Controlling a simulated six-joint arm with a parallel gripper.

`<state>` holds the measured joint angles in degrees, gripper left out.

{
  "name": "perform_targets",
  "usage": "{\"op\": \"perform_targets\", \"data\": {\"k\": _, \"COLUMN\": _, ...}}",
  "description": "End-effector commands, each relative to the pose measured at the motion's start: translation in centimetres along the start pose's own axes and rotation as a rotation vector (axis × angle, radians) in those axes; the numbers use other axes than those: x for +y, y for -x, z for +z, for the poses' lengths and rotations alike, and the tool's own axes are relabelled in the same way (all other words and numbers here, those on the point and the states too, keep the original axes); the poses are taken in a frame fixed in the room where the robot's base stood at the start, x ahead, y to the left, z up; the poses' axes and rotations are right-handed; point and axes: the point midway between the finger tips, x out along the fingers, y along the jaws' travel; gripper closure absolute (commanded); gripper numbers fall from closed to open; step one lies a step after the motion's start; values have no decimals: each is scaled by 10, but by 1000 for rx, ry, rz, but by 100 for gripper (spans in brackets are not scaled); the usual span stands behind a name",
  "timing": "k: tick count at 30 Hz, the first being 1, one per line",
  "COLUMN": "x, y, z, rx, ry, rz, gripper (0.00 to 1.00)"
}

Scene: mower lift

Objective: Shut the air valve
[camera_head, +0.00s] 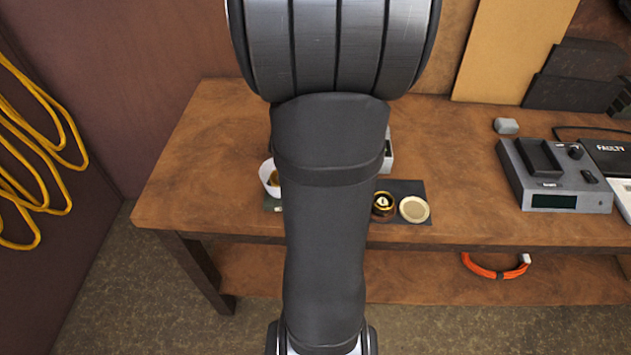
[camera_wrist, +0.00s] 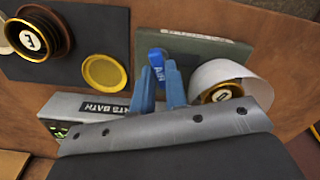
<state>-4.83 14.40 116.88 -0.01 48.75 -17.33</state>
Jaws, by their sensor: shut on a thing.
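The handle's lower end is hidden between the fingers. In the head view my own arm covers the gripper and the valve.
A white cup (camera_wrist: 205,72) holding a brass part (camera_wrist: 222,93) stands right of the fingers. A labelled box (camera_wrist: 62,104) is close on the left. A yellow disc (camera_wrist: 104,71) and a brass-rimmed black part (camera_wrist: 32,38) lie beyond. A grey device (camera_head: 556,182) stands farther right.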

Motion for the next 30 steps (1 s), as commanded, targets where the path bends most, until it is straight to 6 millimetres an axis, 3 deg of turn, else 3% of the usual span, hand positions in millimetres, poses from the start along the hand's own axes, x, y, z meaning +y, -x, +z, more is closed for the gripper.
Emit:
{"op": "perform_targets", "data": {"k": 15, "x": 0, "y": 1, "z": -1, "rx": 2, "ry": -339, "rz": 0, "gripper": 100}}
{"op": "perform_targets", "data": {"k": 30, "x": 0, "y": 1, "z": -1, "rx": 3, "ry": -404, "rz": 0, "gripper": 100}}
